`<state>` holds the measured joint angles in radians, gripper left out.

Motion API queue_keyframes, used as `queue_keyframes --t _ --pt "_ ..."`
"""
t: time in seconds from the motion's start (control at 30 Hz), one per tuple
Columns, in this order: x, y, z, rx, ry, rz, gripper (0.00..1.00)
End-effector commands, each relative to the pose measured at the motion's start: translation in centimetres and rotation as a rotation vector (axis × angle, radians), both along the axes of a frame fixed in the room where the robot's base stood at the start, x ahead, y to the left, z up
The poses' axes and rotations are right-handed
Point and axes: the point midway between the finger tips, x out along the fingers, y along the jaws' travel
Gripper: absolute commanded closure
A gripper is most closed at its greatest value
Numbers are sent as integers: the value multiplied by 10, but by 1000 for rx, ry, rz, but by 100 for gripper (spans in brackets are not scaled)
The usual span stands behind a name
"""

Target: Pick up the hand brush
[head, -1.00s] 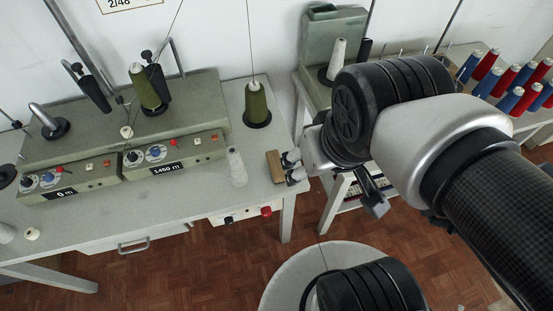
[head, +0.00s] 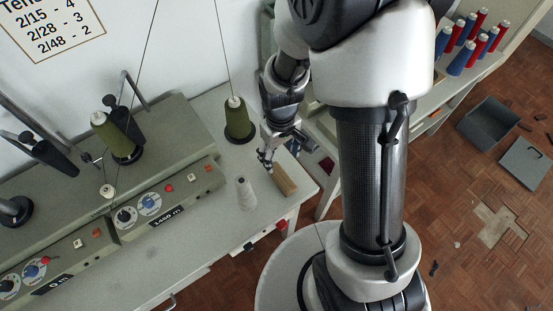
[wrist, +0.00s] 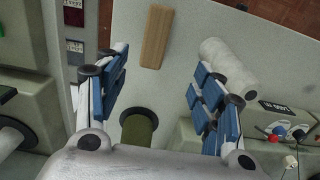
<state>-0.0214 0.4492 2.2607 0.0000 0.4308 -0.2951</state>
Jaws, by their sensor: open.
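The hand brush (head: 284,180) shows as a pale wooden block lying on the grey table near its right end. No bristles can be made out. My gripper (head: 265,161) points down just behind and left of it in the head view. In the wrist view my gripper (wrist: 160,72) has its blue-padded fingers spread wide with nothing held between them. There the hand brush (wrist: 157,36) lies ahead of the fingertips, roughly centred in the gap and lengthwise to the view.
A white thread cone (head: 246,194) stands left of the brush; in the wrist view the cone (wrist: 228,62) is close by the right finger. A green cone (head: 238,120) stands behind. The winding machine (head: 165,195) fills the left. The table's front edge is close to the brush.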

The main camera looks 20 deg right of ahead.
Motion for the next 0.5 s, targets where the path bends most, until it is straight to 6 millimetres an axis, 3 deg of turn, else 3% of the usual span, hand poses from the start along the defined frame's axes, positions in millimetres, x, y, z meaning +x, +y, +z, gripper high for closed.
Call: queue_keyframes --t 0.3,0.5 --pt "-2 -1 -74 0 5 -1 38" --pt "-1 -1 -104 0 3 -1 38"
